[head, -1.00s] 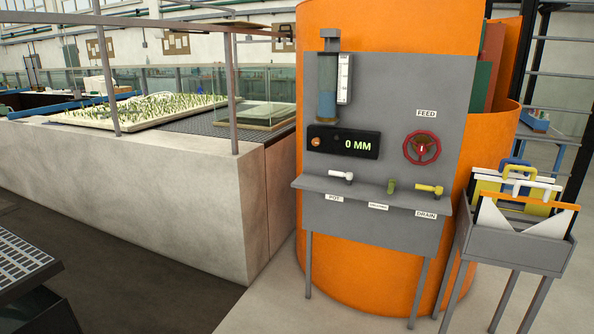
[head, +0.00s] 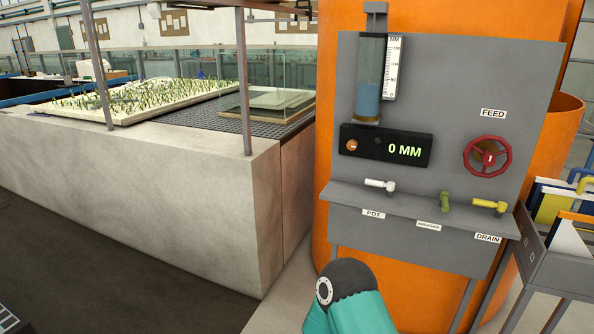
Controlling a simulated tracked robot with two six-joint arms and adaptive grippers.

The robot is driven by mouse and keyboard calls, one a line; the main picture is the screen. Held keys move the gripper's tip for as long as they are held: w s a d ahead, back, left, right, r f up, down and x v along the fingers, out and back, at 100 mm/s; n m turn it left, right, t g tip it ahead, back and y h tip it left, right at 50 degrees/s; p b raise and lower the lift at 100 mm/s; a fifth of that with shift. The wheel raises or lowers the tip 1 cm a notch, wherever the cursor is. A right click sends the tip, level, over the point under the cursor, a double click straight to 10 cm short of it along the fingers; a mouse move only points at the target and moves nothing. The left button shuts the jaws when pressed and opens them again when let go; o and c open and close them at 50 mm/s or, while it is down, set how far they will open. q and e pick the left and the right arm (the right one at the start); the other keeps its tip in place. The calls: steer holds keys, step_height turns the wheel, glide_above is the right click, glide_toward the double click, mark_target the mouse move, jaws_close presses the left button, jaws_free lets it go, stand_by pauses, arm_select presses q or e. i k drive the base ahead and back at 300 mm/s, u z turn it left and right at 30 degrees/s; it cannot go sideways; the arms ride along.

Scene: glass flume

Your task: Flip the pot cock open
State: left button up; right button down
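The pot cock (head: 381,186) is a small white lever valve on the grey panel's shelf, above the label POT (head: 373,214). Its white handle lies sideways, pointing left from its grey body. A dark and teal part of my arm shows at the bottom centre, below the shelf and apart from it. Neither gripper is in view.
On the same shelf stand a green cock (head: 445,202) and a yellow DRAIN cock (head: 489,206). Above are a red FEED wheel (head: 487,156), a display (head: 386,147) reading 0 MM and a sight tube (head: 369,90). A rack of boards (head: 570,240) stands right; a concrete wall (head: 200,190) stands left.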

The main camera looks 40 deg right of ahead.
mark_target(390, 186)
steer(key=u, duration=0.1)
steer(key=i, duration=1.2)
steer(key=z, duration=0.8)
steer(key=i, duration=0.85)
steer(key=z, duration=0.7)
steer(key=k, duration=0.9)
steer(key=z, duration=0.2)
steer(key=i, duration=0.95)
steer(key=u, duration=0.05)
